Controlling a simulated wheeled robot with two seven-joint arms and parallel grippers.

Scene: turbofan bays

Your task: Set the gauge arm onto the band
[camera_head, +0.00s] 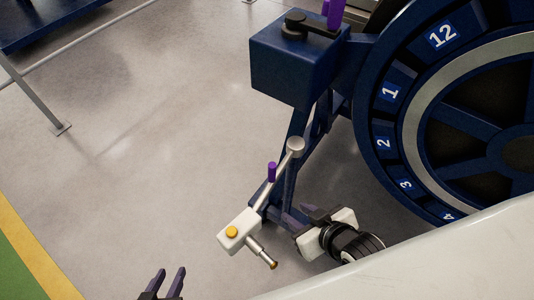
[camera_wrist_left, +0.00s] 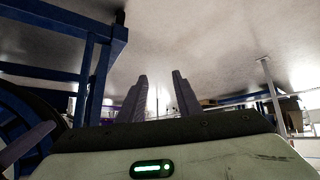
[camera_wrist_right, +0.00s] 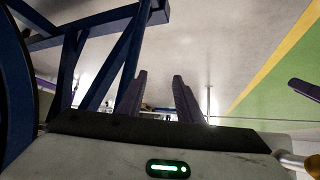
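The gauge arm (camera_head: 262,199) is a silver rod with a purple grip. A white block with a yellow button sits at its lower end, and a gold-tipped probe sticks out of the block. Its upper end meets a round silver knob by the blue stand. The silver band (camera_head: 412,130) rings the dark blue wheel, apart from the block. My right gripper (camera_head: 287,208) is close to the rod and block; its fingers (camera_wrist_right: 158,95) are apart and empty. A gold tip (camera_wrist_right: 303,164) shows beside it in the right wrist view. My left gripper (camera_head: 171,270) is open and empty at the bottom edge.
A blue box (camera_head: 295,70) with a black lever and purple handle stands beside the wheel. Numbered blue tiles (camera_head: 390,92) line the wheel. A large pale surface covers the lower right. The grey floor at left is clear, with a metal frame (camera_head: 40,95) beyond.

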